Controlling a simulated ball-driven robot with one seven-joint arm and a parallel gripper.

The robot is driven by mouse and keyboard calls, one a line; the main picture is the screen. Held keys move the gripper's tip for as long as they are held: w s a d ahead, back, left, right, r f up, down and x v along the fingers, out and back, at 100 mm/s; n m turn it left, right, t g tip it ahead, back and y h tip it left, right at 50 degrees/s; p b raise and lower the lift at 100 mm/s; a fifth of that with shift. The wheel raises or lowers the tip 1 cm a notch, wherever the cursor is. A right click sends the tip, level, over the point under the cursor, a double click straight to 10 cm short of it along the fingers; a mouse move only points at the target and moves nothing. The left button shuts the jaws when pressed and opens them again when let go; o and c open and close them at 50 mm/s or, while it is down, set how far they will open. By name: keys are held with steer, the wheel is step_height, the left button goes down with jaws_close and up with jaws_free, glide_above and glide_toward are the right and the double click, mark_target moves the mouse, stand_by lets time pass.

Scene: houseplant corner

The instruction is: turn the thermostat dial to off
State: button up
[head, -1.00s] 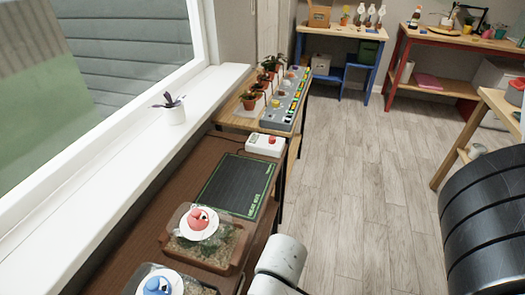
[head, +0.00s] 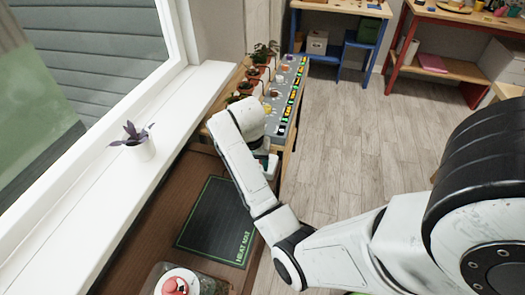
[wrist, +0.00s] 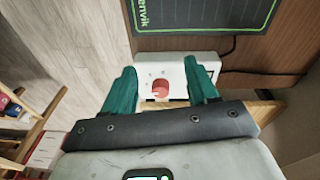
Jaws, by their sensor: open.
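The thermostat (wrist: 175,72) is a white box with a red dial (wrist: 160,88) in the wrist view. Small marks stand around the dial, but I cannot read them or tell where it points. My gripper (wrist: 159,67) is open, with one teal finger on each side of the dial. The fingers look apart from the dial; I cannot tell how far above it they are. In the head view my arm hides most or all of the thermostat, and a bit of my teal gripper (head: 268,161) shows beside the bench edge.
A black heat mat (head: 215,215) with a green border lies on the brown bench. A dark cable (wrist: 260,72) runs from the thermostat. Potted plants and a grey strip of coloured buttons (head: 285,100) stand beyond. A white plant pot (head: 142,150) is on the sill.

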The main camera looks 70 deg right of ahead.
steer(key=d+r+m+y+p, duration=0.1)
steer(key=d+r+m+y, duration=0.1)
steer(key=d+r+m, duration=0.5)
steer(key=shift+n, duration=0.6)
steer(key=f, duration=1.1)
steer(key=shift+w+d+f, duration=0.15)
steer(key=shift+d+f, duration=0.15)
steer(key=shift+d, duration=0.1)
steer(key=shift+c, duration=0.3)
steer(key=c, duration=1)
steer(key=shift+p, duration=0.35)
